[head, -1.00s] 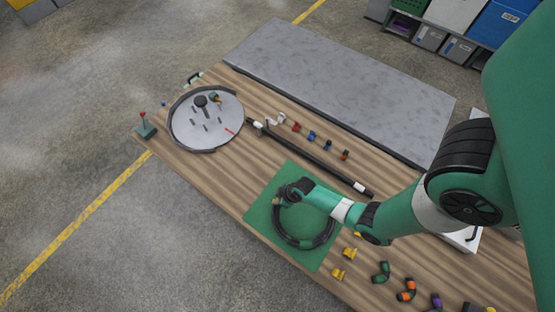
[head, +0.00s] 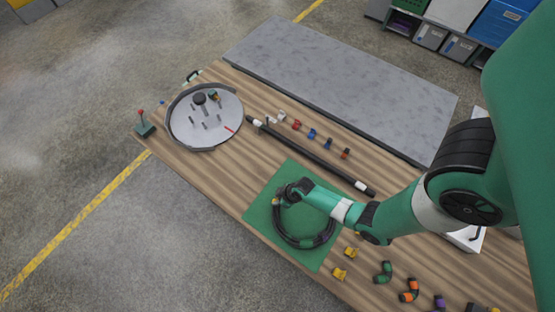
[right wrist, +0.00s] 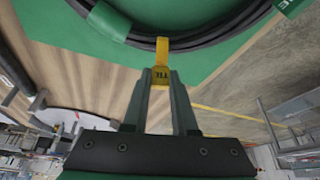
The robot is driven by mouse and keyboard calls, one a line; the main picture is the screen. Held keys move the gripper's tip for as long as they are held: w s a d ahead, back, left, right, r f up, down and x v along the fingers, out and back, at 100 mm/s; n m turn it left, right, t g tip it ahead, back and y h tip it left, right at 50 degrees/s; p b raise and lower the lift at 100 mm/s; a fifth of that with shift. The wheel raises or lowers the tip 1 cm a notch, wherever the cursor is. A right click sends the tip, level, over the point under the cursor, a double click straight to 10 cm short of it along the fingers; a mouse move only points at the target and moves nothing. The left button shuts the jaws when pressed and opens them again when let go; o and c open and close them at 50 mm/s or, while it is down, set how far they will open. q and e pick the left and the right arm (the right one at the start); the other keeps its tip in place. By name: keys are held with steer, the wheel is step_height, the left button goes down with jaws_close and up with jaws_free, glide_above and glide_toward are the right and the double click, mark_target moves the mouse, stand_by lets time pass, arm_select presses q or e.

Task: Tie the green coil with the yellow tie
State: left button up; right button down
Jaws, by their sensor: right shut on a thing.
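A coil of dark hose (head: 289,238) lies on the green mat (head: 258,216). In the right wrist view the coil (right wrist: 215,37) shows as black strands with a green band (right wrist: 108,20) around them. My right gripper (head: 281,197) is low over the coil's upper left side. In the right wrist view its fingers (right wrist: 161,88) are shut on a yellow tie (right wrist: 161,74) with dark lettering. The tie's strap reaches up to the coil's strands; I cannot tell whether it goes around them. My left gripper is not in view.
Yellow pieces (head: 339,273) and coloured elbow fittings (head: 408,291) lie right of the mat. A long black bar (head: 312,156) lies behind it. A round grey tray (head: 222,131) with upright pegs stands at the far left, near a red-topped joystick (head: 145,130).

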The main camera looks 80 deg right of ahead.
steer(key=shift+f, duration=0.2)
stand_by(0.5)
steer(key=shift+f+b, duration=0.95)
steer(key=shift+b, duration=0.1)
steer(key=shift+f+b, duration=0.65)
steer(key=shift+f, duration=0.05)
steer(key=c, duration=0.6)
jaws_free()
steer(key=shift+a, duration=0.15)
steer(key=p+v, duration=0.6)
steer(key=v, duration=0.5)
steer(key=shift+r+p, duration=0.4)
